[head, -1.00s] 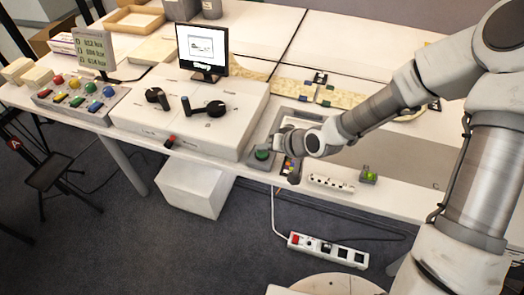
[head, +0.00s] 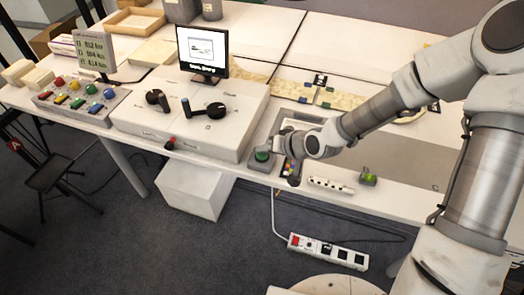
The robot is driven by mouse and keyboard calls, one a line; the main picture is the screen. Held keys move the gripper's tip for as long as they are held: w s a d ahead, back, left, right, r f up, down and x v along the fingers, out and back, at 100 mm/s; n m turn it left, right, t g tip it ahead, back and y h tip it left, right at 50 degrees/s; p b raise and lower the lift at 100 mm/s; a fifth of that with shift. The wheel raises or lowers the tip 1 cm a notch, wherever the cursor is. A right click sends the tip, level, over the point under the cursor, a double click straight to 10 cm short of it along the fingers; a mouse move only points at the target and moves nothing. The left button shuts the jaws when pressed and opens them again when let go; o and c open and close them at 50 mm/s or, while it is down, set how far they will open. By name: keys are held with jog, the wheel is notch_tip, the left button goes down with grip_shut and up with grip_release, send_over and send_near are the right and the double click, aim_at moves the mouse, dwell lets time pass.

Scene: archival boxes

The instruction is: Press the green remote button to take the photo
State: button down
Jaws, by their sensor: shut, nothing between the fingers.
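The green button (head: 262,156) sits on a small grey box at the front edge of the white table, right of a large white console. My gripper (head: 290,152) is just right of the button, at the end of my arm reaching in from the right. It looks shut and empty; its fingertips are small and hard to make out. A gap seems to show between it and the button, though contact cannot be fully judged. A small monitor (head: 203,50) on the console shows a picture with a caption line too small to read.
The console (head: 190,115) carries black knobs and a red button. A panel of coloured buttons (head: 82,98) stands at the left. Another strip (head: 328,251) lies on the floor.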

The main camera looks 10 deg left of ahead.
aim_at(265, 156)
jog(key=shift+r+p, duration=0.3)
jog(key=shift+r, duration=0.25)
notch_tip(265, 156, up, 5)
jog(key=p, duration=0.4)
jog(key=shift+r+p, duration=0.1)
jog(key=shift+p, duration=0.25)
dwell(0.4)
